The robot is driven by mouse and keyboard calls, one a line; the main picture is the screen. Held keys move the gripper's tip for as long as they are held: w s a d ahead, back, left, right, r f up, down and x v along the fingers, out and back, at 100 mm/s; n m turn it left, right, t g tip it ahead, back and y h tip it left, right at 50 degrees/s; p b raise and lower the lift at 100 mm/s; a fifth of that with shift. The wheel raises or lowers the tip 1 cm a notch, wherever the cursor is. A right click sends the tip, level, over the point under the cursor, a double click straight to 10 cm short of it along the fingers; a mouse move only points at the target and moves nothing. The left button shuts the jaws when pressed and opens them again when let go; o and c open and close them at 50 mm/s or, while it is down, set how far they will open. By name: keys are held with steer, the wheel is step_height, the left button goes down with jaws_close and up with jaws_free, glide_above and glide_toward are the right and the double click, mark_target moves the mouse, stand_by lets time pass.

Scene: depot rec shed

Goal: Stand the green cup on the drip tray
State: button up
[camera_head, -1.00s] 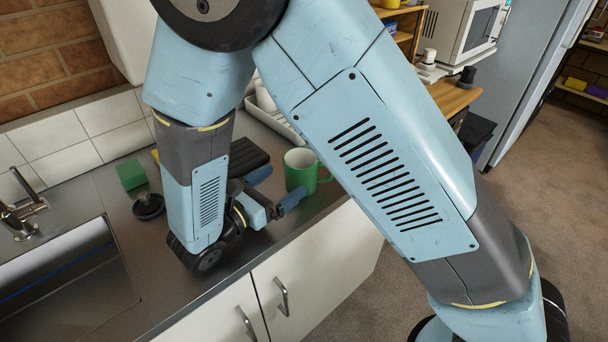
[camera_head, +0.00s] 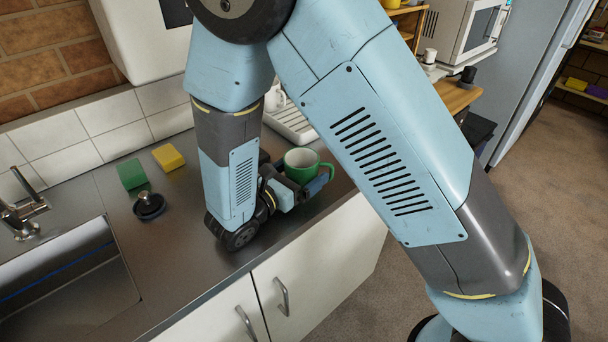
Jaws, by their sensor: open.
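The green cup (camera_head: 301,161), pale inside, stands upright on the grey counter with its handle to the right. My gripper (camera_head: 298,177) is low over the counter with its jaws apart, one finger on each side of the cup. The near finger crosses in front of the cup's lower part; the far finger is mostly hidden. I cannot tell whether either finger touches the cup. A white ribbed tray (camera_head: 294,127), which looks like the drip tray, lies on the counter behind the cup, partly hidden by my arm.
A white cup (camera_head: 274,98) is at the ribbed tray's left end. A green block (camera_head: 131,174), a yellow sponge (camera_head: 169,157) and a black sink plug (camera_head: 149,205) lie left of my arm. The sink (camera_head: 70,285) is at lower left. The counter's front edge is close to my gripper.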

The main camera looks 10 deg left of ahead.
steer(key=shift+c, duration=0.4)
steer(key=c, duration=1.1)
steer(key=shift+r, duration=0.1)
